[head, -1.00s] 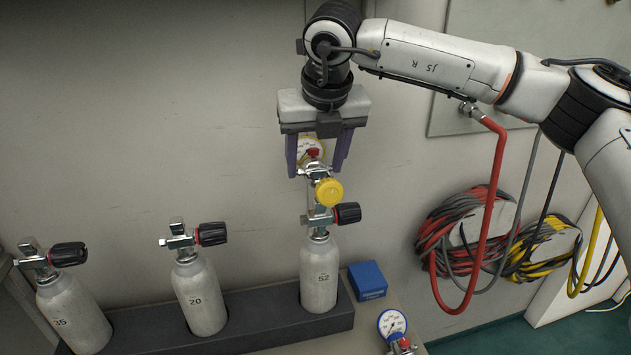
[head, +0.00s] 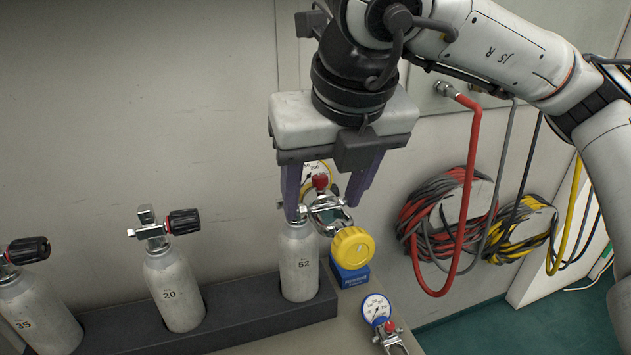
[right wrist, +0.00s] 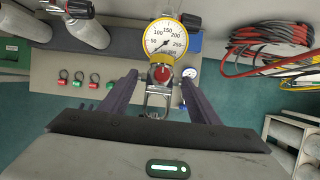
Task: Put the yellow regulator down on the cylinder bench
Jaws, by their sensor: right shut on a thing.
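The yellow regulator has a white gauge with a yellow rim, a red knob, a metal yoke and a yellow cap (head: 353,248). My right gripper (head: 322,208) is shut on it and holds it in front of the top of cylinder 52 (head: 299,265), hiding that valve. In the right wrist view the gauge (right wrist: 165,38) faces up, beyond the purple fingers (right wrist: 160,80). The cylinder bench (head: 342,335) is a tan surface below; its bare top also shows in the right wrist view (right wrist: 115,62). The regulator appears above the bench, with no contact visible. My left gripper is not in view.
Cylinders 20 (head: 180,290) and 35 (head: 38,315) stand in the dark rack (head: 235,325). A blue-rimmed regulator (head: 377,309) lies on the bench, near a blue box (head: 350,275). Several small red and green rings (right wrist: 79,81) line the bench. Coiled hoses (head: 440,215) hang right.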

